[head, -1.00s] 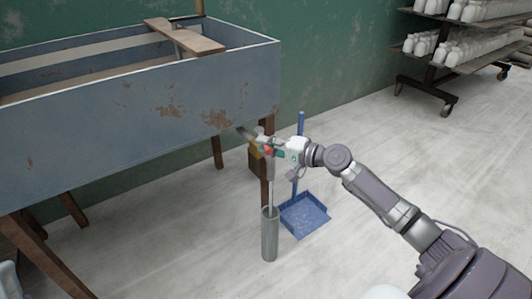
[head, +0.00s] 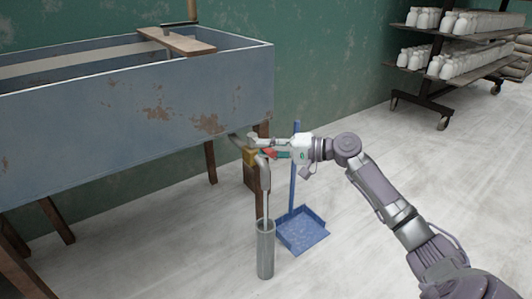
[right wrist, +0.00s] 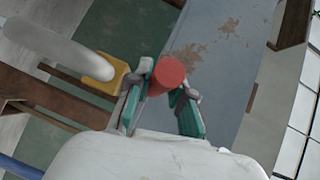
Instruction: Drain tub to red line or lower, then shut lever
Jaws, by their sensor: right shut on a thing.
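The blue-grey tub (head: 130,110), with rusty patches, stands on wooden legs at left; it also shows in the right wrist view (right wrist: 225,50). A brass valve (head: 249,157) and grey spout (head: 264,174) hang below its right end; the brass also shows in the right wrist view (right wrist: 108,76). A thin pale stream (head: 266,205) runs from the spout into a grey upright cylinder (head: 265,252). My right gripper (head: 262,148) is shut on the red lever grip (right wrist: 168,75). The water level and red line are hidden. My left gripper is out of view.
A blue dustpan (head: 303,232) with an upright handle stands on the floor right of the cylinder. A board (head: 178,42) lies across the tub. A wheeled rack (head: 430,75) of white bottles stands at the back right. The floor between is clear.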

